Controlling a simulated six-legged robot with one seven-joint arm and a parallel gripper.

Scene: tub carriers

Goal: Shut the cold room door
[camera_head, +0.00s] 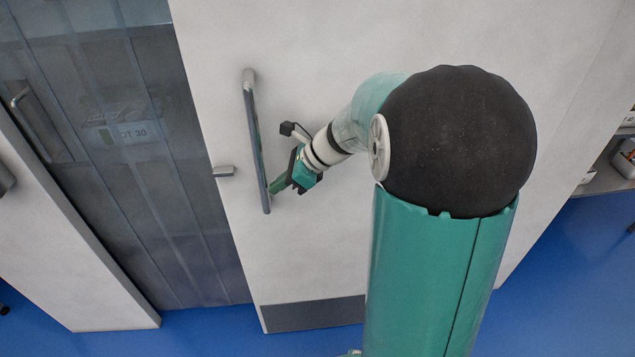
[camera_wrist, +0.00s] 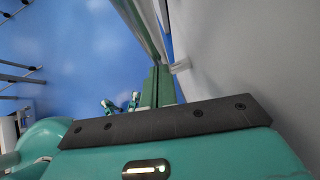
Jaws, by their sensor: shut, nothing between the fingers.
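The white cold room door (camera_head: 310,240) stands open, with its left edge beside a doorway hung with clear strips (camera_head: 130,130). A long upright grey bar handle (camera_head: 254,130) is on the door. My gripper (camera_head: 274,187) is at the lower part of this handle, on its right side in the head view. Its green fingers (camera_wrist: 157,86) are together and empty in the wrist view. The handle (camera_wrist: 142,28) runs close along the fingers there; I cannot tell whether they touch it. The door face (camera_wrist: 240,50) fills the right of the wrist view.
A small grey latch piece (camera_head: 223,171) sticks out from the door's left edge. A white wall panel (camera_head: 60,250) borders the doorway on the left. Shelving with goods (camera_head: 612,165) stands at the far right. The blue floor (camera_head: 560,290) is clear at the lower right.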

